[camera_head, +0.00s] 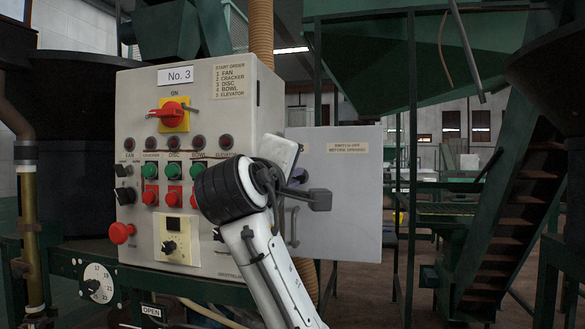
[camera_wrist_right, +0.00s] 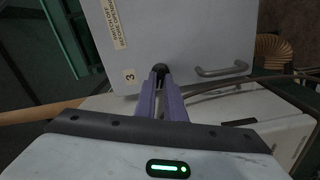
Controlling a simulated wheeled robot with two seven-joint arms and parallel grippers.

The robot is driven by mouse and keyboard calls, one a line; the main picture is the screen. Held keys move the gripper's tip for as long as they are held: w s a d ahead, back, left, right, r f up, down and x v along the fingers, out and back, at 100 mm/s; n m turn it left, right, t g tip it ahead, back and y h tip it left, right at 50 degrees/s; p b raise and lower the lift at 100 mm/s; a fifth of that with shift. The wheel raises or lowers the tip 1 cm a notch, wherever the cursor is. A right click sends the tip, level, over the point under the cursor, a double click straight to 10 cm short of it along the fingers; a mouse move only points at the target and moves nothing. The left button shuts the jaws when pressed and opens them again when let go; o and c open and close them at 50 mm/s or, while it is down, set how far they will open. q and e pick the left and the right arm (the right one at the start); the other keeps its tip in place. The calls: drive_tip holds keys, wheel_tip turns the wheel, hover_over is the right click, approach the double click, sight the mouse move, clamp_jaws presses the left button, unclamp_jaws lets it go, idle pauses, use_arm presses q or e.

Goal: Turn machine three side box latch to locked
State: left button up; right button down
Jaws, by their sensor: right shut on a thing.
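The side box (camera_head: 345,215) is a light grey panel beside the No. 3 control box. It carries a "switch off before opening" label and a bar handle (camera_head: 294,227). The panel also fills the upper part of the right wrist view (camera_wrist_right: 185,35), with a "3" tag and the handle (camera_wrist_right: 222,70). My right gripper (camera_head: 298,176) is at the panel's left part, mostly hidden behind its own wrist. In the wrist view its purple fingers (camera_wrist_right: 161,88) are shut on a small dark latch knob (camera_wrist_right: 160,68). The latch's angle cannot be told. My left gripper is not in view.
The No. 3 control box (camera_head: 135,110) has a red rotary switch (camera_head: 172,112), several buttons and a red stop knob (camera_head: 121,233) left of my right arm. A corrugated hose (camera_head: 261,35) runs behind it. Green machinery and stairs (camera_head: 515,200) stand at right.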

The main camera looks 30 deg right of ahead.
drive_tip(key=shift+n+p, duration=1.15)
drive_tip(key=shift+n, duration=0.75)
drive_tip(key=shift+f, duration=0.1)
drive_tip(key=c, duration=1.8)
unclamp_jaws()
drive_tip(key=shift+c, duration=0.2)
drive_tip(key=shift+a, duration=0.1)
drive_tip(key=b+v, duration=0.2)
drive_tip(key=v, duration=0.8)
drive_tip(key=shift+s, duration=0.2)
